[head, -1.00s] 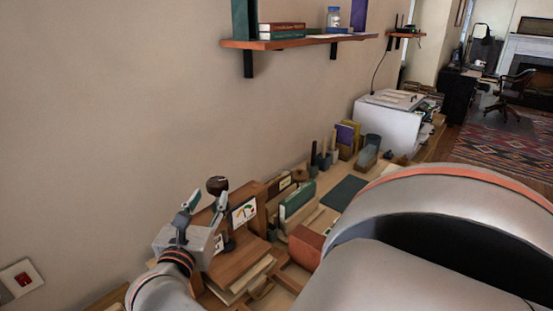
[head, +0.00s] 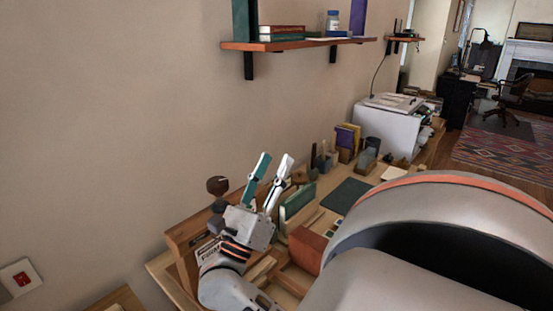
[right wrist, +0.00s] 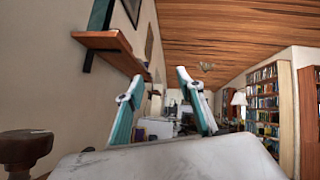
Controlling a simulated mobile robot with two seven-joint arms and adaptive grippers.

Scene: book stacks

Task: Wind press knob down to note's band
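The press knob (head: 217,185), dark brown and round-topped, stands on the wooden press (head: 187,232) at lower left in the head view. It also shows at the left edge of the right wrist view (right wrist: 24,148). My right gripper (head: 275,162) is just right of the knob, apart from it, with its fingers pointing up and spread open, empty. In the right wrist view the two teal fingers (right wrist: 160,88) are apart with nothing between them. Part of a white printed sheet (head: 207,252) shows behind my wrist; the note with its band cannot be made out. My left gripper is not in view.
A green book (head: 298,200), a reddish-brown block (head: 308,248) and a dark green mat (head: 346,195) lie on the bench right of the gripper. A wall shelf (head: 300,42) is above. A white machine (head: 388,130) stands at the bench's far end.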

